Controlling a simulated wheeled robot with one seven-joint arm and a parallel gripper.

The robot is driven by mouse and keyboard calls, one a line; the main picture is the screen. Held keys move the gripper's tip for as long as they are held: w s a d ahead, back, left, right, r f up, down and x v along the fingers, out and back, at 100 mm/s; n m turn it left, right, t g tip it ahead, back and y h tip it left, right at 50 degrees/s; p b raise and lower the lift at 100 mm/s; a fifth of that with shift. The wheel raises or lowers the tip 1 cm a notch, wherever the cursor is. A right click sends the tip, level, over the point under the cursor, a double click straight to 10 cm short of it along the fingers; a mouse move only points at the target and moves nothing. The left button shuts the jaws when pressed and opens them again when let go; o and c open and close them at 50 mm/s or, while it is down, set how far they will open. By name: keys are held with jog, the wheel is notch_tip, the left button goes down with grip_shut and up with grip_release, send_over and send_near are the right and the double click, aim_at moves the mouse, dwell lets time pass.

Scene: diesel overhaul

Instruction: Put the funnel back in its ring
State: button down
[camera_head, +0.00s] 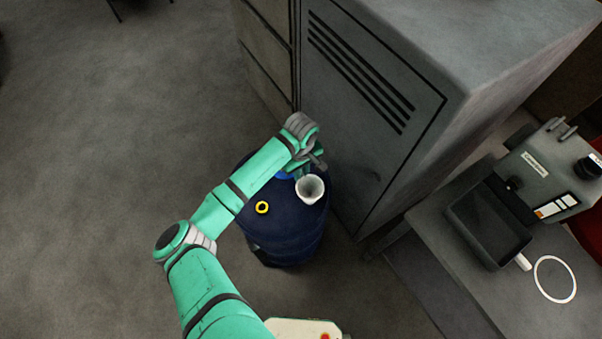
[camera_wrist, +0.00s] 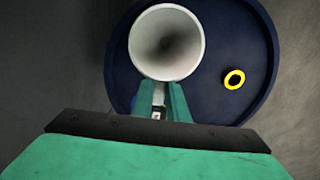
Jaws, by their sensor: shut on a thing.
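The pale grey-white funnel (camera_head: 310,188) is over the top of the dark blue drum, with its wide mouth facing up. It also shows in the wrist view (camera_wrist: 167,42), just beyond my fingertips. My gripper (camera_wrist: 160,97) is shut on the funnel at its near side. In the head view my gripper is partly hidden by my wrist. The funnel's lower end is hidden, so I cannot tell whether it sits in an opening of the drum. A thin white ring (camera_head: 555,279) lies flat on the grey bench at the right, with nothing inside it.
The blue drum (camera_head: 287,240) stands on the floor against a grey louvred cabinet (camera_head: 370,110). A yellow ring-shaped fitting (camera_head: 262,207) is on its top. On the bench (camera_head: 450,270), a dark tray (camera_head: 487,225) and a grey machine (camera_head: 550,170) stand beside the white ring. Floor at left is clear.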

jog(key=shift+f, duration=1)
jog(key=c, duration=1.7)
grip_release()
jog(key=shift+o, duration=0.2)
notch_tip(320, 180, up, 11)
jog(key=shift+s+f, duration=0.1)
